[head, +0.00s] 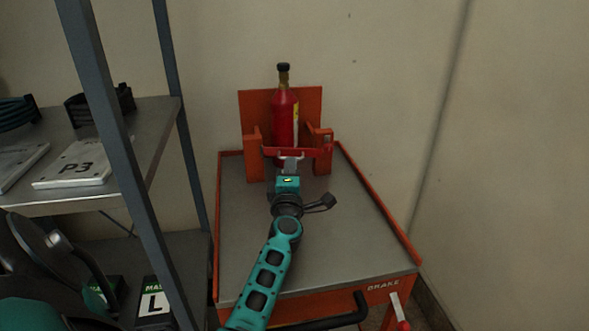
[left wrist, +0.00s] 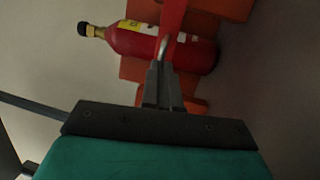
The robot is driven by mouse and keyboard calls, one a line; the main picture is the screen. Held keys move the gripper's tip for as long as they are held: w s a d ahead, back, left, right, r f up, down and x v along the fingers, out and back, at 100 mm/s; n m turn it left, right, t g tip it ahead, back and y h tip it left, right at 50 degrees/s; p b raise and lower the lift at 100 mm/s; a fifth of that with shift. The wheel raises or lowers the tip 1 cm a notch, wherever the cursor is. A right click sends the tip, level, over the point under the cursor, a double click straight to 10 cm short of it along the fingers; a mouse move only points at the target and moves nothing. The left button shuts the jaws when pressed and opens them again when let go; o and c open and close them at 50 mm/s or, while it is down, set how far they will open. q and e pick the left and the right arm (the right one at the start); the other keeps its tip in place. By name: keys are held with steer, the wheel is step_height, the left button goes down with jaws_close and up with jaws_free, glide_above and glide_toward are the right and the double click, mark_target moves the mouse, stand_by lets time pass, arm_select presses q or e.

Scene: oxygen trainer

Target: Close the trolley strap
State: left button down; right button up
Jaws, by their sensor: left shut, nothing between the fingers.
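The orange trolley (head: 352,240) stands against the wall. A red bottle (head: 284,120) with a black cap stands upright at its back, between two orange posts; it lies sideways in the left wrist view (left wrist: 130,42). The red strap (head: 310,152) spans the front of the bottle from post to post; I cannot tell whether its end is latched. It also shows in the left wrist view (left wrist: 174,14), with a pale metal loop (left wrist: 162,46) at its middle. My left gripper (head: 290,162) is shut and empty, its tips at or touching the loop. My right gripper is not in view.
A grey metal shelf (head: 155,150) with a P3 plate (head: 76,165) and black coils stands at left, its upright close to my left arm. The trolley top is otherwise clear. A brake lever (head: 398,312) is at the front right.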

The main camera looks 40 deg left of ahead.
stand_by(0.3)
arm_select(q)
steer(key=shift+w, duration=0.25)
steer(key=shift+w+n+g+y, duration=0.5)
steer(key=shift+w+g+y, duration=0.1)
steer(key=shift+w+y, duration=0.1)
steer(key=shift+w+a, duration=0.1)
steer(key=shift+w, duration=0.35)
steer(key=shift+r, duration=0.1)
